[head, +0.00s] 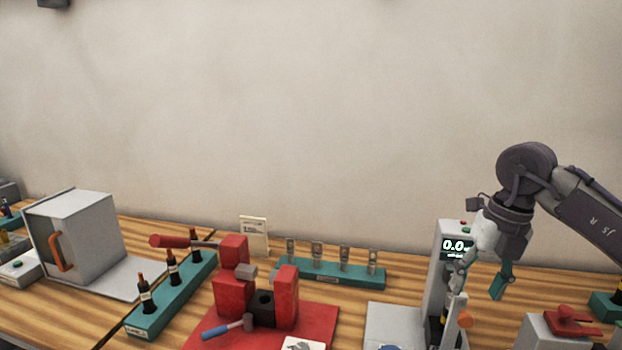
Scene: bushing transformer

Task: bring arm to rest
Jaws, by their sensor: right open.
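My right arm comes in from the right side of the head view. Its gripper (478,285) hangs down in front of the grey instrument column (438,270) with the lit display. Its fingers are apart, one light and one teal pad showing, and I see nothing held between them. Part of the column and display is hidden behind the gripper. My left gripper does not show.
Teal racks hold dark bushings (172,270) and metal pieces (317,255). A grey box with an orange handle (62,252) stands left. The wall above is clear.

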